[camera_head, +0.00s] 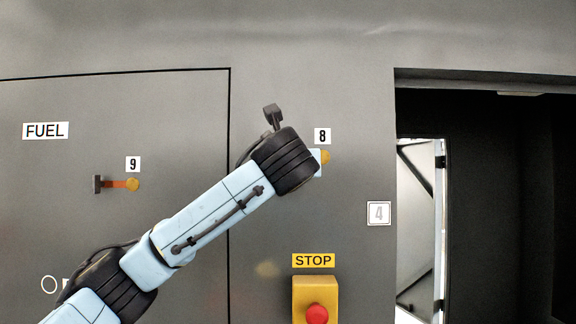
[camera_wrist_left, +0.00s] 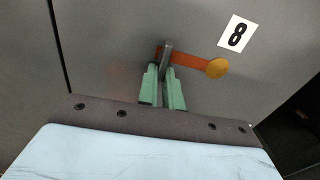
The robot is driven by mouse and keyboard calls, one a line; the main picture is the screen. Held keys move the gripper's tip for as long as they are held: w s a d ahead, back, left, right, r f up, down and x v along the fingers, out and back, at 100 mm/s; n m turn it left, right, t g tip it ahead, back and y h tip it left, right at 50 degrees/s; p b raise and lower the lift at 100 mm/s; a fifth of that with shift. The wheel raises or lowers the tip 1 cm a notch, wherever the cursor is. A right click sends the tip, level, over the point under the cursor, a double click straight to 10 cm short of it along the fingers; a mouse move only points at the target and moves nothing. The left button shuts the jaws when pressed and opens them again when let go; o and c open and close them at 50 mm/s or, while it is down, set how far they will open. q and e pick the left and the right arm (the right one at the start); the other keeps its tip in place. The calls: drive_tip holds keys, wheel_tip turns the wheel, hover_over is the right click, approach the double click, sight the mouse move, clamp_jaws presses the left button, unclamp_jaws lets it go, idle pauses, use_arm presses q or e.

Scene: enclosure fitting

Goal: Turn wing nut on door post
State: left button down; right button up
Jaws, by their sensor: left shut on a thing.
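The wing nut on the door post sits beside the label 8 (camera_wrist_left: 237,36). It has an orange arm (camera_wrist_left: 188,60) with a round yellow end (camera_wrist_left: 217,69) and a dark grey upright piece. My left gripper (camera_wrist_left: 164,74) has its green fingers shut on that dark piece, and the orange arm points right, slightly down, in the left wrist view. In the head view my left arm covers most of the nut and the gripper fingers. Only the yellow end (camera_head: 326,157) shows there, below the label 8 (camera_head: 322,136). My right gripper is not in view.
A similar fastener (camera_head: 118,184) sits under label 9 on the FUEL door (camera_head: 60,220) at left. A yellow STOP box (camera_head: 328,297) with a red button is below the arm.

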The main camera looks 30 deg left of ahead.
use_arm(q)
drive_tip(key=shift+f, duration=0.35)
drive_tip(key=c, duration=1.8)
unclamp_jaws()
drive_tip(key=shift+o, duration=1.2)
drive_tip(key=shift+r, duration=0.2)
drive_tip(key=b+v, duration=0.7)
drive_tip(key=v, duration=0.6)
drive_tip(key=shift+s+d, duration=0.15)
drive_tip(key=shift+d, duration=0.05)
